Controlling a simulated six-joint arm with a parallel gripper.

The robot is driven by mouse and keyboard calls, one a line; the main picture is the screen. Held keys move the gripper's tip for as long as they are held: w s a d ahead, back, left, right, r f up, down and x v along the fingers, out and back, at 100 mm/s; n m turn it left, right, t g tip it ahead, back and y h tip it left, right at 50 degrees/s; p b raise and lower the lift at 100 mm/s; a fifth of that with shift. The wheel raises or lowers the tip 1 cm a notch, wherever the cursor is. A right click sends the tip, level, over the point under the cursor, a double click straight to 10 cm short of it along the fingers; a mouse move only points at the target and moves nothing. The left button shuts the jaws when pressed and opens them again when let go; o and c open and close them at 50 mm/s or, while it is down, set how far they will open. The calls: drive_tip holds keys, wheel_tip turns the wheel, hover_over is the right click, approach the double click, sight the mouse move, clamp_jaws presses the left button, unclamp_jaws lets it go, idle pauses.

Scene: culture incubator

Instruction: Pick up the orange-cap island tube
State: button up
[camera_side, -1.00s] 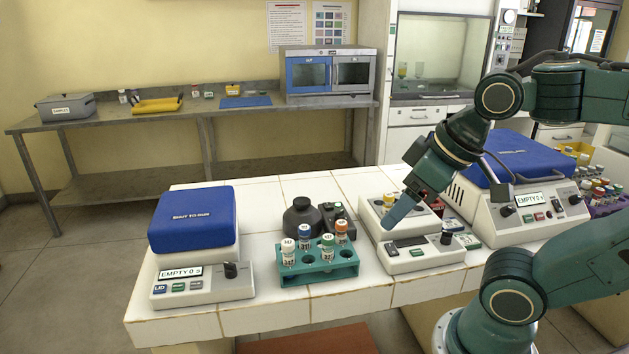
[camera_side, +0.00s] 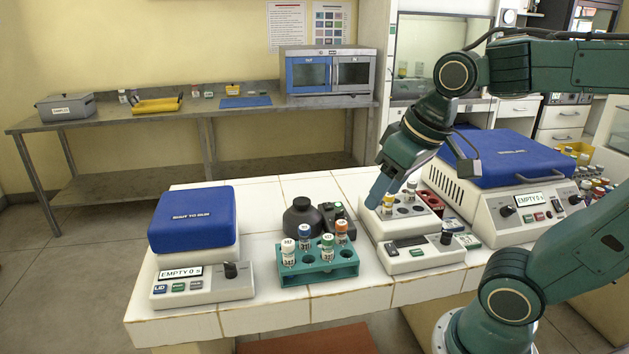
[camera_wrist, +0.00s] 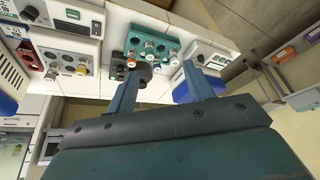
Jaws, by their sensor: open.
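The orange-cap tube (camera_side: 342,232) stands upright at the back right of the teal rack (camera_side: 320,279) on the white tiled island. In the wrist view, its orange cap (camera_wrist: 131,63) shows near the tip of the left finger, beside the rack (camera_wrist: 150,32). White-, blue- and green-cap tubes share the rack. My gripper (camera_side: 373,202) is above the tiles, to the right of and higher than the orange-cap tube, with nothing held. In the wrist view, my gripper (camera_wrist: 160,71) has its two fingers wide apart and empty.
A black rounded device (camera_side: 303,218) stands behind the rack. A white block unit (camera_side: 420,257) with yellow- and white-cap tubes is to the right. A blue-lidded machine (camera_side: 195,222) is at left, and a larger one (camera_side: 513,160) at far right.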

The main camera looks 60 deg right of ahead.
drive_tip(key=w+d+f+m+g, duration=0.1)
drive_tip(key=w+d+m+g, duration=0.1)
drive_tip(key=w+d+m, duration=0.35)
drive_tip(key=m+g, duration=0.2)
drive_tip(key=g, duration=0.1)
hover_over(342, 222)
wheel_tip(342, 222, down, 6)
drive_tip(key=r, duration=0.1)
drive_tip(key=shift+f, duration=0.25)
drive_tip(key=shift+s+f, duration=0.1)
drive_tip(key=shift+f, duration=4.2)
drive_tip(key=shift+f, duration=2.6)
drive_tip(key=c, duration=1.1)
